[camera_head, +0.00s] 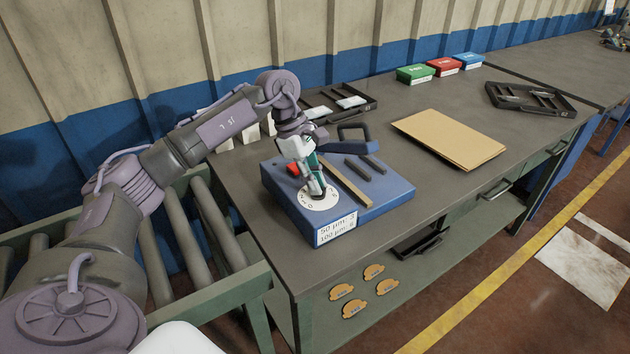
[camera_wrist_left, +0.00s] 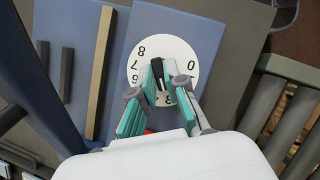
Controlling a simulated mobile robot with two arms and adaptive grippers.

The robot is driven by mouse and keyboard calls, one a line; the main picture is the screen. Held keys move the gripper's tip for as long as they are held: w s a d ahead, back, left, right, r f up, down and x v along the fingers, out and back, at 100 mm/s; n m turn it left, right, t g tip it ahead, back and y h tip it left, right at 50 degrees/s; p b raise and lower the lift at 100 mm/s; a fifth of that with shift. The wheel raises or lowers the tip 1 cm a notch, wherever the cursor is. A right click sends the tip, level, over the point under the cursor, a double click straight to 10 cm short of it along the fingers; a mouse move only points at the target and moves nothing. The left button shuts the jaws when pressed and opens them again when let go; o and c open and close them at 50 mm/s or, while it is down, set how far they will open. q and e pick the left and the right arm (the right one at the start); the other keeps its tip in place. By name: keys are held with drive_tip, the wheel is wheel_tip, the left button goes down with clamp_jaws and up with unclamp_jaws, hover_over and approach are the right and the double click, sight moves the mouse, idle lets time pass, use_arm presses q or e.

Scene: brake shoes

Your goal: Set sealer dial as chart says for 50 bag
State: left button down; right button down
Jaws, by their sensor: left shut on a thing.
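The blue sealer (camera_head: 380,200) sits on the near left part of the workbench. Its round white dial face (camera_head: 328,203) also shows in the left wrist view (camera_wrist_left: 181,50), with 8, 6 and 0 legible around the rim. A white chart label (camera_head: 337,231) on the sealer's front reads "50 µm: 3" and "100 µm:" with an unclear figure. My left gripper (camera_head: 317,188) points down at the dial, shut on the dark dial knob (camera_wrist_left: 158,72) at its centre. The fingers hide part of the scale; I cannot tell which number the knob points to. My right gripper is not in view.
A brown folder (camera_head: 450,138) lies to the right of the sealer. Black trays (camera_head: 530,99) and green, red and blue boxes (camera_head: 444,66) stand farther back. A roller conveyor (camera_head: 195,245) runs left of the bench. The bench's front right is clear.

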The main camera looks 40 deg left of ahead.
use_arm(q)
drive_tip(key=shift+r, duration=0.1)
idle(0.4)
drive_tip(key=c, duration=1.2)
unclamp_jaws()
drive_tip(key=v, duration=1.2)
